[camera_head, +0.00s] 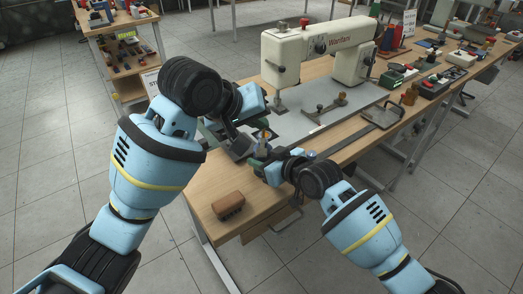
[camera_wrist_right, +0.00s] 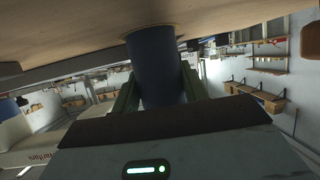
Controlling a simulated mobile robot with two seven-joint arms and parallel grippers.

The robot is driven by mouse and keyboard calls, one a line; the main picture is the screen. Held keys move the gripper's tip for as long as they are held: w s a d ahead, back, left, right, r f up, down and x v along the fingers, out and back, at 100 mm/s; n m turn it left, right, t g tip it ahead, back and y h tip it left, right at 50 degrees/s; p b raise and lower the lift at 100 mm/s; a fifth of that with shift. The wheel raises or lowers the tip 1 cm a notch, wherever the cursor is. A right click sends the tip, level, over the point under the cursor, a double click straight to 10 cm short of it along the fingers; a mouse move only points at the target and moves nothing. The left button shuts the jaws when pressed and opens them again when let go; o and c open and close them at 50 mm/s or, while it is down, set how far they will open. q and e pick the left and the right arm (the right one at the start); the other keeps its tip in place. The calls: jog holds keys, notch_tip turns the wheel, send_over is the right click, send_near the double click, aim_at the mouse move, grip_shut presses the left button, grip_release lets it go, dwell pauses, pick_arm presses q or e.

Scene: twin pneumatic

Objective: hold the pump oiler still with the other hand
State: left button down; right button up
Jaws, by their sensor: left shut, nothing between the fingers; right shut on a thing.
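The pump oiler appears in the right wrist view as a dark blue cylinder (camera_wrist_right: 155,62), its base against the wooden tabletop in this upside-down view. My right gripper (camera_wrist_right: 156,92) is shut on it, one finger on each side. In the head view my right gripper (camera_head: 257,159) is low over the table's near part, and the oiler is mostly hidden among the grippers. My left gripper (camera_head: 243,146) is shut and empty, close beside the right one. I cannot tell from the head view whether the left gripper touches the oiler.
A white sewing machine (camera_head: 300,48) stands behind on a grey plate (camera_head: 298,122) set in the wooden table (camera_head: 195,192). A brown block (camera_head: 228,205) lies at the front left corner. A flat metal piece (camera_head: 382,117) lies to the right. Boxes and tools crowd the far right.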

dwell(0.3)
jog(key=o, duration=1.2)
jog(key=shift+o, duration=0.2)
jog(key=v, duration=1.2)
